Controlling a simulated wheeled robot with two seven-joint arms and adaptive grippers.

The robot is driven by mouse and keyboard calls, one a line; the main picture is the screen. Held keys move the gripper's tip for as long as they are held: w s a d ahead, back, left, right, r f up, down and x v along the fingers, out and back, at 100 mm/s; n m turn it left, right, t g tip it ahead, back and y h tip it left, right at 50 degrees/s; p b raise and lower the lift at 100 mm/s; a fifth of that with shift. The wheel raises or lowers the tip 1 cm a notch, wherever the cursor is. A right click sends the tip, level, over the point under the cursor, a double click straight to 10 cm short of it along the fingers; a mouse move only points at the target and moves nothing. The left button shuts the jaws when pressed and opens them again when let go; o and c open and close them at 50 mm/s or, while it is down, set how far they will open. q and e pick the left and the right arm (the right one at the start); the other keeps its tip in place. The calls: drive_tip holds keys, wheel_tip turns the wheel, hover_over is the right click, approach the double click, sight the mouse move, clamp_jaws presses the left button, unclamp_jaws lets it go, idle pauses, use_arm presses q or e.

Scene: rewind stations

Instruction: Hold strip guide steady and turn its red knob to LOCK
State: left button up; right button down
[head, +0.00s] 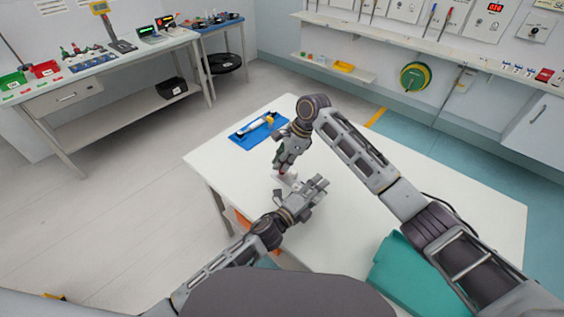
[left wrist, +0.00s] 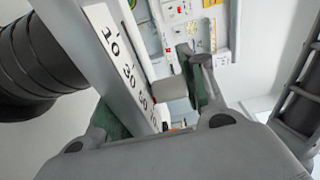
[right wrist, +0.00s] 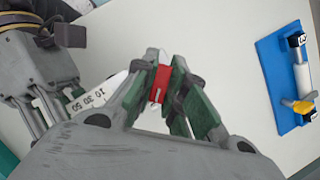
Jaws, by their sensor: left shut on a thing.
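The strip guide is a pale bar with a scale marked 10, 30, 50 (left wrist: 122,68); it crosses the left wrist view and partly shows in the right wrist view (right wrist: 92,98). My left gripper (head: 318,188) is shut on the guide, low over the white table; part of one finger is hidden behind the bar. The red knob (right wrist: 160,84) lies between the fingertips of my right gripper (right wrist: 163,75), with a finger against each side. In the head view my right gripper (head: 281,172) points down beside the left one. The LOCK mark is not visible.
A blue holder (right wrist: 272,62) with a white roller and yellow lever lies on the far left of the white table (head: 440,190). A teal bin (head: 405,265) stands at the near right. My two wrists are close together.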

drive_tip(key=shift+n, duration=0.6)
drive_tip(key=n+g+h, duration=0.1)
drive_tip(key=n, duration=0.2)
drive_tip(key=shift+n+g, duration=0.3)
drive_tip(key=shift+g, duration=0.1)
drive_tip(key=n+g+h, duration=0.1)
drive_tip(key=n, duration=0.5)
drive_tip(key=n+h, duration=0.1)
drive_tip(key=n, duration=0.1)
drive_tip(key=shift+g+h, duration=0.3)
drive_tip(key=shift+n+h, duration=0.9)
drive_tip(key=shift+n, duration=1.6)
drive_tip(key=c, duration=1.5)
unclamp_jaws()
drive_tip(key=shift+o, duration=0.2)
